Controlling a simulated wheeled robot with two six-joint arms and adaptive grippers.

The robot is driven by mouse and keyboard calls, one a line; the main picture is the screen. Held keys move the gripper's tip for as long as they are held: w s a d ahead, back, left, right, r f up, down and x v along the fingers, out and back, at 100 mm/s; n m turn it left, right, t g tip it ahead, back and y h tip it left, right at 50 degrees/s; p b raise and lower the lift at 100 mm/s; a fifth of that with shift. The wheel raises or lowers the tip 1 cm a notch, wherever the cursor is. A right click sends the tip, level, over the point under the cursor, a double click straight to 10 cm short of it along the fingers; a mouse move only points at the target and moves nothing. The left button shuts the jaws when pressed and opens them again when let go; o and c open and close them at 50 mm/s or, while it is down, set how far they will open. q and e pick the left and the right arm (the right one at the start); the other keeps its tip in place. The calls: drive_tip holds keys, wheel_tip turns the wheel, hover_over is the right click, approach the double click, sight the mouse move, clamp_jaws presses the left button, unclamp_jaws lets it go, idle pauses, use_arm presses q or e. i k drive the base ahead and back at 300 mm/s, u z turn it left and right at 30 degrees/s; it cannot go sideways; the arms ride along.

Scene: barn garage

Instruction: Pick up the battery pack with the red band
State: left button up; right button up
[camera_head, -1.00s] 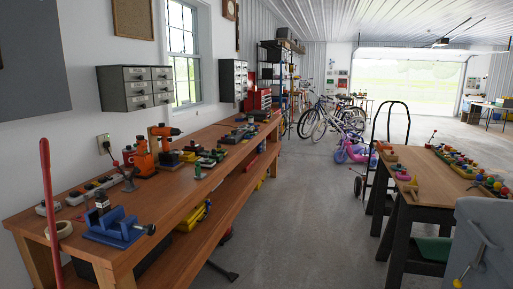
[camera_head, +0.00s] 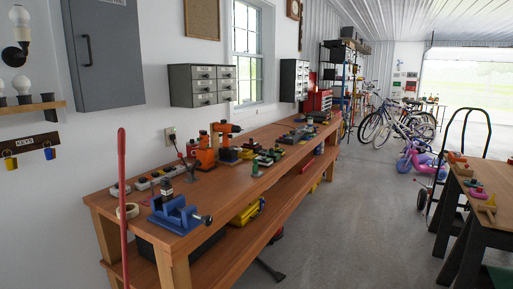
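Neither of my grippers shows in the head view. The wooden workbench (camera_head: 225,190) runs along the left wall and bears several small dark, green and red items (camera_head: 267,157) around its middle. More small dark items (camera_head: 297,134) lie farther back on it. These are too small to tell which, if any, is the battery pack with the red band. An orange and black cordless drill (camera_head: 224,138) stands upright on the bench, beside an orange tool (camera_head: 205,153).
A red pole (camera_head: 123,200) stands in front. A second table (camera_head: 485,187) and a hand truck (camera_head: 466,135) are at right. The concrete floor (camera_head: 350,220) between is clear.

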sight(251, 143)
drive_tip(key=u, duration=0.5)
drive_tip(key=k, duration=1.15)
drive_tip(key=u, duration=0.1)
drive_tip(key=i, duration=0.65)
drive_tip(key=z, duration=1.05)
drive_tip(key=i, duration=1.45)
drive_tip(key=z, duration=0.85)
drive_tip(key=i, duration=4.35)
drive_tip(key=u, duration=0.45)
drive_tip(key=i, duration=1.1)
drive_tip(key=u, duration=1.15)
drive_tip(key=i, duration=0.8)
drive_tip(key=u, duration=1)
